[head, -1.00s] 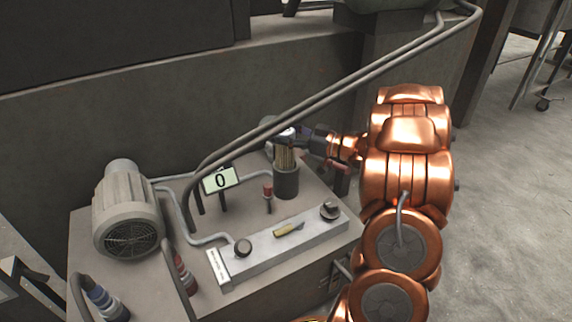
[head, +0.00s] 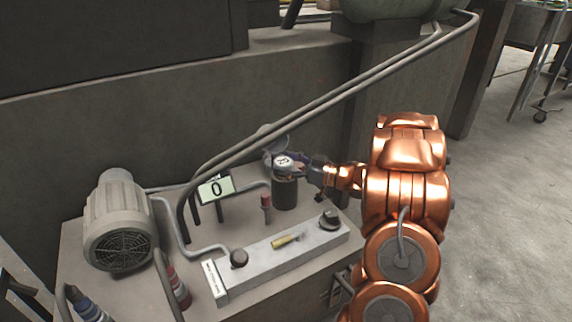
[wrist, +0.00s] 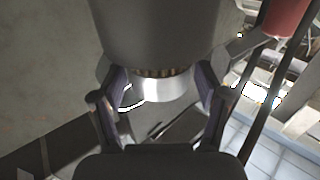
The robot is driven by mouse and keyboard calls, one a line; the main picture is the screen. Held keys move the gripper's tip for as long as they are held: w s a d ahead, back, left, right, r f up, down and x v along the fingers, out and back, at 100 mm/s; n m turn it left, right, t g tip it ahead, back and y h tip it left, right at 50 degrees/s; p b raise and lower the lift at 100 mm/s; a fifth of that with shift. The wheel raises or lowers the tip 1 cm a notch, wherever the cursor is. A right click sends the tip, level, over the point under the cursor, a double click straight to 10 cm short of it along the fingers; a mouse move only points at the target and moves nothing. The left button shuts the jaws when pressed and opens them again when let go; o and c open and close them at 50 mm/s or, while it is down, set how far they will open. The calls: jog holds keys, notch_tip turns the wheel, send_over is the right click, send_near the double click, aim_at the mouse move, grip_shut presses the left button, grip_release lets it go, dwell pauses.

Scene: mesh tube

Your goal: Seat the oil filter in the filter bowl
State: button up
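The oil filter (head: 283,160) has a white end cap marked "20" and sits upright, mostly inside the dark cylindrical filter bowl (head: 286,193). In the wrist view, a thin strip of the filter's brown pleats (wrist: 158,73) shows between the bowl's rim (wrist: 155,45) and the cap. My gripper (head: 303,168) reaches in from the right. The filter's lower part is hidden inside the bowl.
Two long pipes (head: 330,93) slope above and behind the bowl. A display reading 0 (head: 215,189), a small red-topped fitting (head: 266,203), a grey motor (head: 121,222) and a manifold block with knobs (head: 280,257) stand around it. A round grey part (head: 272,141) is behind the filter.

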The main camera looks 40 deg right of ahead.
jog(key=shift+o, duration=0.2)
jog(key=shift+s+d, duration=0.1)
jog(key=p+v, duration=0.5)
jog(key=v, duration=0.7)
jog(key=w+d+r+m+g+h, duration=0.2)
jog(key=w+d+h, duration=0.1)
jog(key=w+h, duration=0.3)
jog(key=w+d+r+m+g+h, duration=0.25)
jog(key=w+h, duration=0.25)
jog(key=h, duration=0.3)
jog(key=s+a+m+g+y, duration=0.1)
jog(key=s+a+g, duration=0.6)
jog(key=s+a, duration=1.1)
jog(key=s+a+f+m+g+y, duration=0.1)
jog(key=s+a+g+y, duration=0.2)
jog(key=s+a, duration=1.5)
jog(key=s+g, duration=0.2)
jog(key=g, duration=0.2)
jog(key=shift+s+a+f, duration=0.25)
jog(key=shift+s+a, duration=0.1)
jog(key=shift+a, duration=0.05)
